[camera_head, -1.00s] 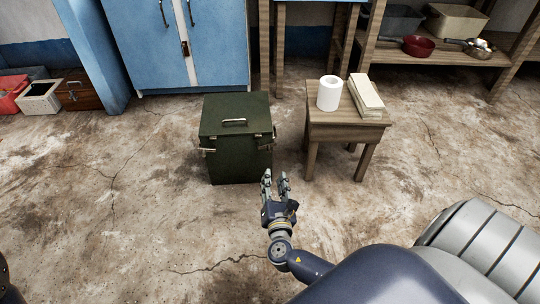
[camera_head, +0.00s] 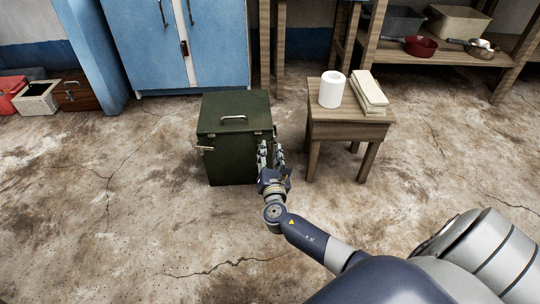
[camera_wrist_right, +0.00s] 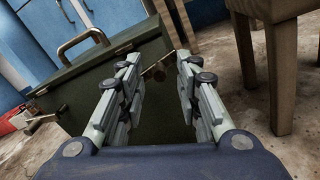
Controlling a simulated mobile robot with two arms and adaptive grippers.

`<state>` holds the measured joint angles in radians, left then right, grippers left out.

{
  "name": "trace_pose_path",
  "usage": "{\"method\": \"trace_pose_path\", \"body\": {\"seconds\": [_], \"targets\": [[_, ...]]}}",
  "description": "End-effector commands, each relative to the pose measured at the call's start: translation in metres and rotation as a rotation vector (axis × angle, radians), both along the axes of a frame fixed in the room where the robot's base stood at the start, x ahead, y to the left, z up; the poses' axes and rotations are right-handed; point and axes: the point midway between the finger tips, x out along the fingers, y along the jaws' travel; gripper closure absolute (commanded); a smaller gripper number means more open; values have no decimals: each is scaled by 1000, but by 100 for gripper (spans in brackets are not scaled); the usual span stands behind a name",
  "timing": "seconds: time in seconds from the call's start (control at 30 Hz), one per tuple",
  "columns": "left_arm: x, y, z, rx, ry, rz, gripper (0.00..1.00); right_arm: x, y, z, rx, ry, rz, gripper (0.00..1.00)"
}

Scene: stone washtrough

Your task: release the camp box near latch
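The dark green camp box (camera_head: 232,160) stands on the floor with its lid down and a metal handle (camera_head: 233,119) on top. My right gripper (camera_head: 270,146) is at the box's right front corner, its fingers apart. In the right wrist view the open fingers (camera_wrist_right: 158,78) point at the box, and a small brass-coloured latch (camera_wrist_right: 160,67) shows between and beyond the fingertips. I cannot tell whether the fingers touch it. Another latch (camera_head: 205,148) shows on the box's left side; it is also in the wrist view (camera_wrist_right: 37,124). My left gripper is not in view.
A blue cabinet (camera_head: 180,45) is behind. The floor in front is clear.

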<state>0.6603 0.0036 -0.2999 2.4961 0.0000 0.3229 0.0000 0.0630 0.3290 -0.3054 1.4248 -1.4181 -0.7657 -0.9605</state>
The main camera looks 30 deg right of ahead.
Motion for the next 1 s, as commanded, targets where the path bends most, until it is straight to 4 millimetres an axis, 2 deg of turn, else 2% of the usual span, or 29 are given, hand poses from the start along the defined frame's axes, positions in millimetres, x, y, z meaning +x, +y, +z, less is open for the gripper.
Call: {"method": "trace_pose_path", "body": {"seconds": [0.17, 0.23, 0.3, 0.33, 0.7, 0.97, 1.0], "targets": [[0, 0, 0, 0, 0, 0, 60, 0, 0, 0, 0, 0, 0, 69], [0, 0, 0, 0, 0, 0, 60, 0, 0, 0, 0, 0, 0, 80], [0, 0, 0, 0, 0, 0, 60, 0, 0, 0, 0, 0, 0, 96], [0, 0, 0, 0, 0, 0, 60, 0, 0, 0, 0, 0, 0, 100], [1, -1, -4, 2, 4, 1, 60, -1, 0, -3, 52, -29, 0, 100], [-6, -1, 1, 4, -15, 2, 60, -1, 0, -3, 65, -35, -1, 100], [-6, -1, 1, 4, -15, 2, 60, -1, 0, -3, 66, -34, 0, 85]]}}
